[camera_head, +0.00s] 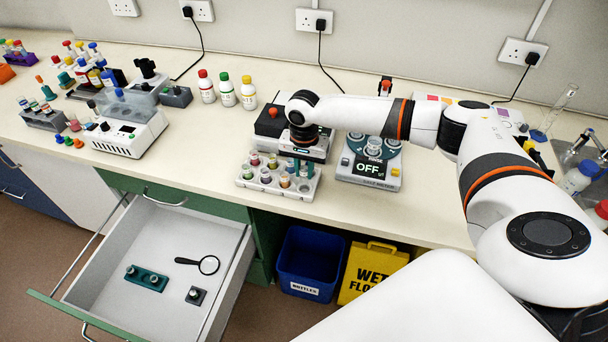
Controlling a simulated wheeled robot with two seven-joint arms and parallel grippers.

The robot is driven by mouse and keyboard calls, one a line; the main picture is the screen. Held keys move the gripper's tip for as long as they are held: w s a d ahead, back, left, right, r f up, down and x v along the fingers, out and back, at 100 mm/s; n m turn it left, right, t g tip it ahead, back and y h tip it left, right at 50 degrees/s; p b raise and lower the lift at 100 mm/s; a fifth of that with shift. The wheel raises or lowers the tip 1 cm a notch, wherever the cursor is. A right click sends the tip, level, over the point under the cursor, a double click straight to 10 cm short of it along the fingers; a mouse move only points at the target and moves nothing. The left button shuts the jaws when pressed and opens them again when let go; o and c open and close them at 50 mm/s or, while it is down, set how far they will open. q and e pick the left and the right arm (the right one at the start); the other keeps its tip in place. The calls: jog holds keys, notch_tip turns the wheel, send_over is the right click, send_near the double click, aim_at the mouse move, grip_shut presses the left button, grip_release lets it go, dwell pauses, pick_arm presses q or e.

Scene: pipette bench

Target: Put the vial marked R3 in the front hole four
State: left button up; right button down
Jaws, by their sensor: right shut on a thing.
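A pale rack (262,188) with two rows of holes stands near the bench's front edge and holds several small vials with coloured tops. The labels are too small to read, so I cannot tell which vial is R3. My right gripper (303,169) points down over the right end of the rack. It is shut on what seems to be a vial, mostly hidden by the fingers. I cannot tell whether the held vial is in a hole or just above one. My left gripper is not in view.
A device reading OFF (368,169) stands close to the right of the rack. A dark box with a red knob (270,121) is behind it. Three capped bottles (227,90) stand further back. An open drawer (158,245) juts out below left. Bare bench lies left of the rack.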

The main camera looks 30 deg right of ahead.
aim_at(304, 179)
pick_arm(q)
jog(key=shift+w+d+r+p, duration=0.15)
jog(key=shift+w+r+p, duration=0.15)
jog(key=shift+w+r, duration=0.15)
pick_arm(e)
jog(key=shift+f, duration=1.75)
jog(key=shift+f, duration=0.2)
jog(key=c, duration=1.3)
grip_release()
jog(key=shift+f, duration=0.1)
jog(key=shift+o, duration=0.2)
pick_arm(q)
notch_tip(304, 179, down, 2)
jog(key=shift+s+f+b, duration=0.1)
jog(key=shift+b, duration=1)
pick_arm(e)
notch_tip(304, 179, up, 13)
jog(key=shift+f, duration=0.15)
